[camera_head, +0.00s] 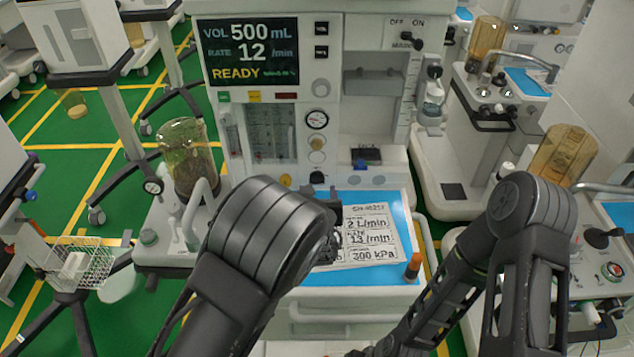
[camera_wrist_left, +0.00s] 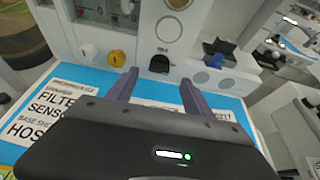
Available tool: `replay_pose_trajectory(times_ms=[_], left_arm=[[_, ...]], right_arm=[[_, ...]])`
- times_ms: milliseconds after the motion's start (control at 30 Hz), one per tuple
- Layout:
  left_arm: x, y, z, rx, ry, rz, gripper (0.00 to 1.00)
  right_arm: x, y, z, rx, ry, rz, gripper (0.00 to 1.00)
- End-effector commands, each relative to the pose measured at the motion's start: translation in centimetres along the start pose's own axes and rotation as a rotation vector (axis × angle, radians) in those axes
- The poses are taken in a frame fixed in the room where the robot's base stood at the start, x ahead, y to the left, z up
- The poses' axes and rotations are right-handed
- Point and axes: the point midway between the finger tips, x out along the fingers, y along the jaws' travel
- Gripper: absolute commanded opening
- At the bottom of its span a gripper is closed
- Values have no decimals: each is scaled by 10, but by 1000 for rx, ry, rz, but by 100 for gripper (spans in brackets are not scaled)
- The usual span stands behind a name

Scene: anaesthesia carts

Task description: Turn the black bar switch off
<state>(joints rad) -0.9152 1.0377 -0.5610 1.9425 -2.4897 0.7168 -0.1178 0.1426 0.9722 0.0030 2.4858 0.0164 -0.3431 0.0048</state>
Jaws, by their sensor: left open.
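The black bar switch (camera_head: 411,41) sits on the upper right of the middle cart's front, just under the OFF and ON labels. Its bar looks tilted, with one end towards the lower right, on the ON side; its exact setting is too small to be sure of. My left gripper (camera_wrist_left: 158,90) is open and empty in the left wrist view, with its two fingers apart over the blue worktop. In the head view my left arm hides most of that gripper, low and left of the switch. The switch is not in the left wrist view. My right gripper is out of view.
The middle cart has a screen (camera_head: 252,52), a gauge (camera_head: 317,120) and a black-and-blue box (camera_head: 367,156). A printed card (camera_head: 370,235) lies on its blue top beside an orange-tipped item (camera_head: 413,266). A glass canister (camera_head: 188,160) stands left. Other carts flank it.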

Motion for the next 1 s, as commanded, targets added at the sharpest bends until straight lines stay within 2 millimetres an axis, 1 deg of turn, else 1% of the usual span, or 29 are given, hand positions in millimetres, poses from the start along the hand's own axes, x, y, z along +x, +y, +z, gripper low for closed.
replay_pose_trajectory(times_ms=[33,200,300,400,500,733,1000], left_arm=[[8,1,1,2,0,2,60],[35,1,1,3,0,2,60],[48,1,1,2,0,2,60],[56,1,1,1,0,1,60],[59,0,0,1,0,0,60],[59,0,0,1,0,0,59],[59,0,0,1,0,0,37]], right_arm=[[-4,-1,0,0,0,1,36],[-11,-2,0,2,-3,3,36],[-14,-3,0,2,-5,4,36],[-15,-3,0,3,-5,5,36],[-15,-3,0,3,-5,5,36],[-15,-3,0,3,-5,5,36],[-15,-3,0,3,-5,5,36]])
